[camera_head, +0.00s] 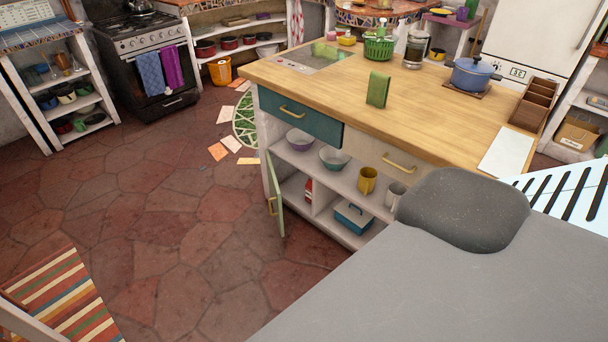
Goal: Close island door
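The island (440,107) has a wooden top and open shelves below. Its pale green door (275,200) stands swung open at the left end of the shelf opening, seen nearly edge-on. A small brass handle (271,206) shows on the door. Bowls, mugs and a blue box are visible on the shelves inside. The right part of the island front is hidden behind a grey part of my own body. Neither of my grippers is in view.
A teal drawer (300,117) above the shelves looks shut. The tiled floor (170,240) left of the door is mostly clear, with loose tiles (231,143) near the island's far end.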

